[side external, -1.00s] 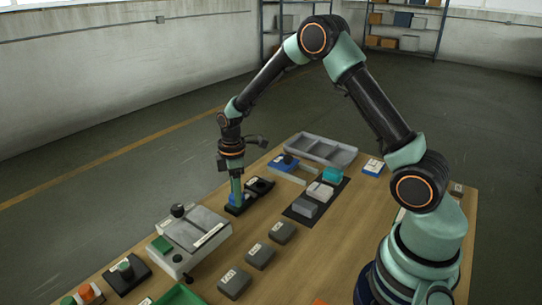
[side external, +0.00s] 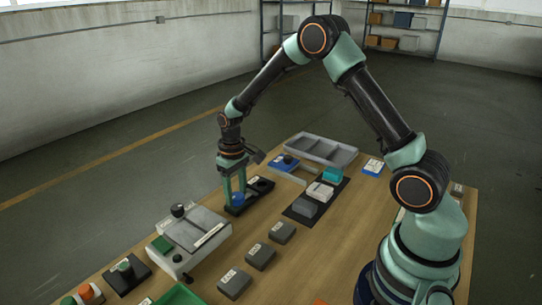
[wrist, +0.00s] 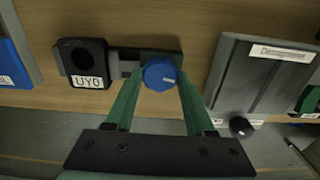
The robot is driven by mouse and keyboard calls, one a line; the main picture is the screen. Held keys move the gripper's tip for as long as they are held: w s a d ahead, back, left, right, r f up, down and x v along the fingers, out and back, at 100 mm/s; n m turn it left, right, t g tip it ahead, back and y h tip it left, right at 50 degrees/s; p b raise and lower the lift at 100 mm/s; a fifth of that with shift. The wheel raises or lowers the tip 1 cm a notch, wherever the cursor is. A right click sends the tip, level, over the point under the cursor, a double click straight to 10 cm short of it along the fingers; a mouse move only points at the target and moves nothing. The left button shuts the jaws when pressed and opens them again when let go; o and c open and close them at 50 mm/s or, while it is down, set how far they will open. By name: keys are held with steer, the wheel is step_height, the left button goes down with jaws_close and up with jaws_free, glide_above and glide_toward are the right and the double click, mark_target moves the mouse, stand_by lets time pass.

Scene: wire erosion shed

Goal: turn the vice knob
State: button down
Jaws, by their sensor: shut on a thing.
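The blue vice knob (side external: 238,199) sits on one end of a small dark vice near the table's far edge. In the wrist view the knob (wrist: 160,72) is round with a small pale mark. The black vice block (wrist: 84,60) stands beside it, with a hole and a label reading UYO; it also shows in the side view (side external: 262,185). My gripper (wrist: 158,85) points down with its two green fingers on either side of the knob, shut on it. In the side view my gripper (side external: 235,197) partly hides the knob.
A grey machine with a black knob (side external: 178,210) stands left of the vice. A blue item (side external: 284,161) and a grey divided tray (side external: 318,150) lie beyond it to the right. Several grey blocks (side external: 260,256) line the table in front.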

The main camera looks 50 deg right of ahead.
mark_target(236, 196)
steer(key=m, duration=0.5)
steer(key=shift+m, duration=0.3)
steer(key=shift+s+m, duration=0.1)
steer(key=shift+m, duration=2.1)
steer(key=shift+c, duration=1.3)
jaws_free()
step_height(236, 196, up, 12)
